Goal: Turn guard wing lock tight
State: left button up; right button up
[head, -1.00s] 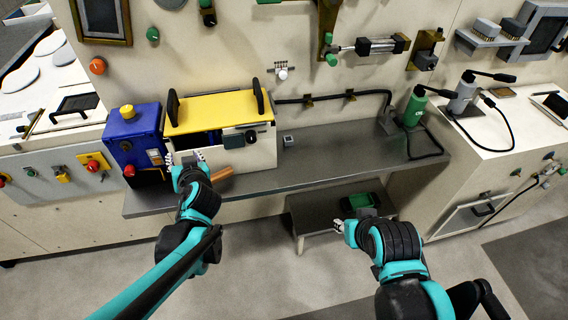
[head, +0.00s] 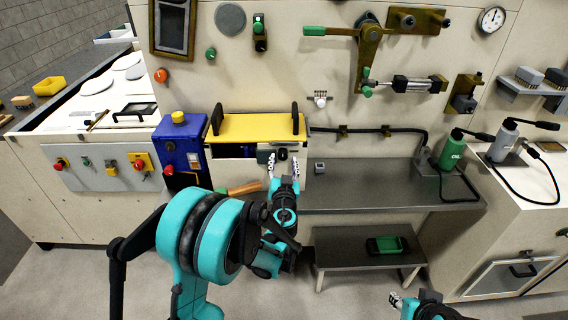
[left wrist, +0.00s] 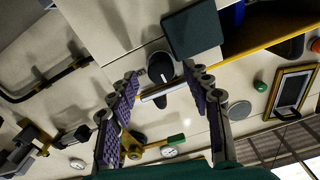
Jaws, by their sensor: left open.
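The guard is a yellow cover (head: 255,127) with two black handles on a pale box on the grey bench. A dark round lock knob (head: 283,153) shows on the box's front, right of a dark block. My left gripper (head: 282,166) is open in front of the knob, one finger on each side. In the left wrist view the black knob (left wrist: 160,67) and a pale bar (left wrist: 163,91) lie between the spread purple finger pads, beside a dark square plate (left wrist: 192,28); contact cannot be told. My right gripper (head: 396,300) is low at the bottom edge, small and partly cut off.
A blue control box (head: 182,150) stands left of the guard. An orange-brown handle (head: 244,188) lies by my left gripper. A small grey block (head: 319,168) sits on the bench (head: 370,188). A green tray (head: 388,245) rests on a low step below.

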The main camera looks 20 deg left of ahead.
pick_arm(q)
jog(key=shift+w+a, duration=0.25)
jog(key=shift+w, duration=0.45)
grip_shut()
